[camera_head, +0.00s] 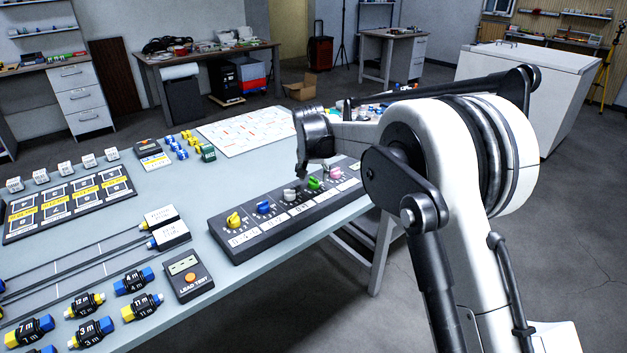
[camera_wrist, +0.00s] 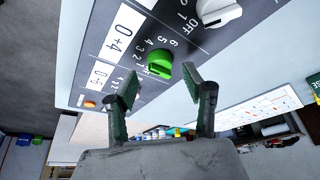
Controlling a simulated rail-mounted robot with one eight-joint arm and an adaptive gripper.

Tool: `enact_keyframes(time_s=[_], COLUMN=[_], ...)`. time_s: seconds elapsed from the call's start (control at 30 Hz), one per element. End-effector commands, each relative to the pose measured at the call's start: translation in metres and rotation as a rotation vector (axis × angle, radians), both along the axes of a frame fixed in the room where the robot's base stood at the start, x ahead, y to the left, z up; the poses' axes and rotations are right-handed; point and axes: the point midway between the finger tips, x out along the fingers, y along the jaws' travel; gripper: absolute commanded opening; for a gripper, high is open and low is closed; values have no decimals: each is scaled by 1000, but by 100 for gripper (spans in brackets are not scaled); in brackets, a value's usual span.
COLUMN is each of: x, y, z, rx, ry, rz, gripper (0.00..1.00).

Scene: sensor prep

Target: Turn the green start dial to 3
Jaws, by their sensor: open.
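The dark dial panel (camera_head: 262,222) lies along the right edge of the table, with a row of coloured dials. The green start dial (camera_head: 314,183) is toward its far end, and it also shows in the wrist view (camera_wrist: 160,64), with numbers printed around it. My gripper (camera_head: 302,172) hangs over the panel near the green dial. In the wrist view its two fingers (camera_wrist: 163,90) are spread apart, with the green dial showing beyond and between them. No contact with the dial shows. Which number the dial points to is too small to tell.
A white dial (camera_wrist: 217,10) sits beside the green one, with yellow (camera_head: 234,220) and blue (camera_head: 263,206) dials further along the panel. A lead tester (camera_head: 188,275) and several connectors lie nearer. A white chart (camera_head: 245,128) lies behind the panel.

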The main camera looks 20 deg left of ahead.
Motion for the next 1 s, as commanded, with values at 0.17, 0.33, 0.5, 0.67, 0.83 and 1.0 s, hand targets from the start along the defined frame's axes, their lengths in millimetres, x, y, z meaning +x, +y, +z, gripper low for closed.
enact_keyframes(time_s=[0.17,0.33,0.5,0.67,0.83,1.0], x=[-14,-25,-31,-33,-33,-33], y=[-4,-6,-8,-8,-8,-8], z=[35,62,77,82,82,82], rx=[0,0,0,0,0,0], ry=[0,0,0,0,0,0], rz=[1,0,0,-1,0,0], gripper=[46,46,46,46,46,46])
